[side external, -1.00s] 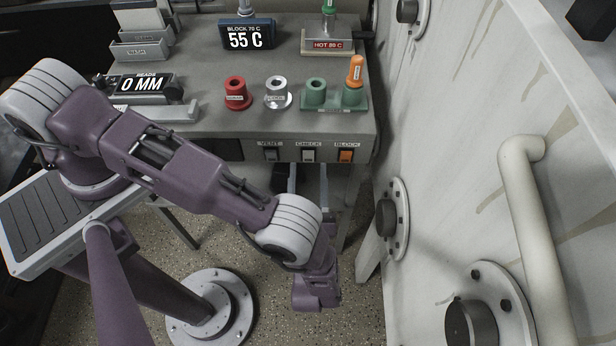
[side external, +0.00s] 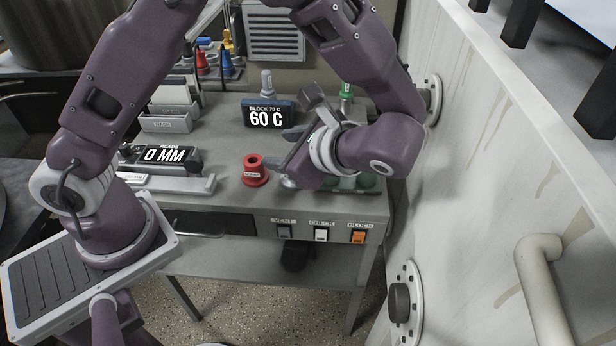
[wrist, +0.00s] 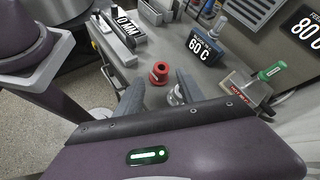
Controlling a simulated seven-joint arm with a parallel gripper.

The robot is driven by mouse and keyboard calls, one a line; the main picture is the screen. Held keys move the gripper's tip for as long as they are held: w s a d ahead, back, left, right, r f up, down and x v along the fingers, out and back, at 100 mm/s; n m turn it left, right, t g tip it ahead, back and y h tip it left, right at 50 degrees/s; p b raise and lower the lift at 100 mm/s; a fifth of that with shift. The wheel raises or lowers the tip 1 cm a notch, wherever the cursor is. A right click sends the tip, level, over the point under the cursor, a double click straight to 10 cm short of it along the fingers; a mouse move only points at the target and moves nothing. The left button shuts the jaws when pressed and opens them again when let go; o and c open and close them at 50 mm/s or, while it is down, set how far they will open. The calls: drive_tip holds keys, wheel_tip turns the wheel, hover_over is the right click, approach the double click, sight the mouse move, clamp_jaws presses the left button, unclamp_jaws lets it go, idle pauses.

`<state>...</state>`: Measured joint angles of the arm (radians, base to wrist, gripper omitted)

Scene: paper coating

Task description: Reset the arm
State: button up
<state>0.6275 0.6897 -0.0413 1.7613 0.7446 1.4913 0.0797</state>
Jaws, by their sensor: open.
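My gripper (wrist: 158,92) is open, with its two grey fingers apart and nothing seen between their tips. In the side external view it hangs over the right part of the bench (side external: 225,205), tilted toward the left. A red holder (side external: 255,171) stands just left of it, and also shows beyond the fingers in the wrist view (wrist: 160,72). A pale metal holder (wrist: 176,95) stands close by the right finger. The green double holder (side external: 368,184) is mostly hidden behind my wrist in the side external view.
The block display (side external: 268,115) reads 60 C and the beads display (side external: 168,155) reads 0 MM. A green-handled tool (wrist: 272,70) stands at the hot plate. Vent, check and orange block switches (side external: 358,237) line the bench front. A stained wall (side external: 470,130) closes the right side.

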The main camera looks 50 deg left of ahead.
drive_tip(key=s+a+r+n+t+h, duration=0.1)
drive_tip(key=s+r+n+t+h, duration=0.4)
drive_tip(key=s+r+n+h, duration=0.6)
drive_tip(key=s+n, duration=0.2)
drive_tip(key=shift+s+a+r+t, duration=0.25)
drive_tip(key=shift+s+a+t, duration=0.05)
drive_tip(key=shift+s+a, duration=0.1)
